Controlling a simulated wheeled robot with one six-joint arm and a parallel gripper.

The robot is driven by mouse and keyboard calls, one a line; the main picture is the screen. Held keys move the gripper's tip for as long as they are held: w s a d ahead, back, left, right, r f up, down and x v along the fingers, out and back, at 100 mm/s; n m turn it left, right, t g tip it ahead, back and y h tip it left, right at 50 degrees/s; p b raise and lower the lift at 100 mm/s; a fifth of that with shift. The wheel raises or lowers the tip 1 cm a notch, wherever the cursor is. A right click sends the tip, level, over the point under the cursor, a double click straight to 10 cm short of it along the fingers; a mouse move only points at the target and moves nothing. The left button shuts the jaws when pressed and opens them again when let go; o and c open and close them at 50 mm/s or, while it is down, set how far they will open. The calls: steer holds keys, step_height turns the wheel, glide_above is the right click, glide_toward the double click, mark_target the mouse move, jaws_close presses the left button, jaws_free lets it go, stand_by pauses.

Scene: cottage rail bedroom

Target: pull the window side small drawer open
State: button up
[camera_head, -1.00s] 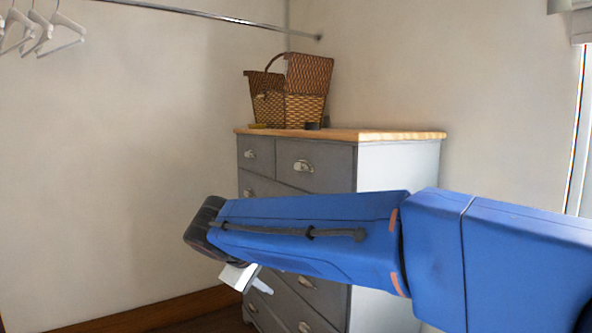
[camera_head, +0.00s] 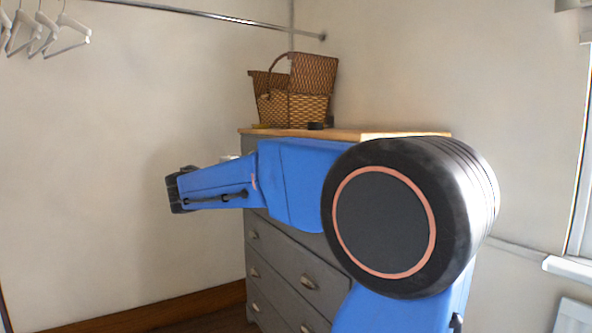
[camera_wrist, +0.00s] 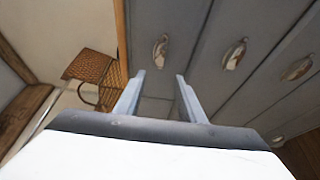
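In the wrist view, the window side small drawer (camera_wrist: 178,25) is the grey front just under the dresser's top edge, with a silver cup handle (camera_wrist: 160,52). It looks shut. My gripper (camera_wrist: 160,77) is open, its two pale fingers apart and nothing between them. The fingertips appear just below that handle in the picture; whether they touch the front I cannot tell. The other small drawer (camera_wrist: 155,108) shows between and below the fingers. In the head view, my arm hides both small drawers and nearly all of my gripper.
The grey dresser (camera_head: 290,262) has larger drawers below. A wicker basket (camera_head: 300,107) stands on its wooden top (camera_head: 345,134), also visible in the wrist view (camera_wrist: 90,70). Hangers (camera_head: 45,35) hang from a rail at upper left. The window (camera_head: 580,200) is at the right.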

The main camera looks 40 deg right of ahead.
steer(key=w+d, duration=0.2)
steer(key=d, duration=1.2)
steer(key=shift+w+d, duration=0.15)
steer(key=shift+d, duration=0.2)
steer(key=c, duration=0.8)
steer(key=shift+a+f, duration=0.1)
steer(key=shift+f, duration=0.05)
jaws_close()
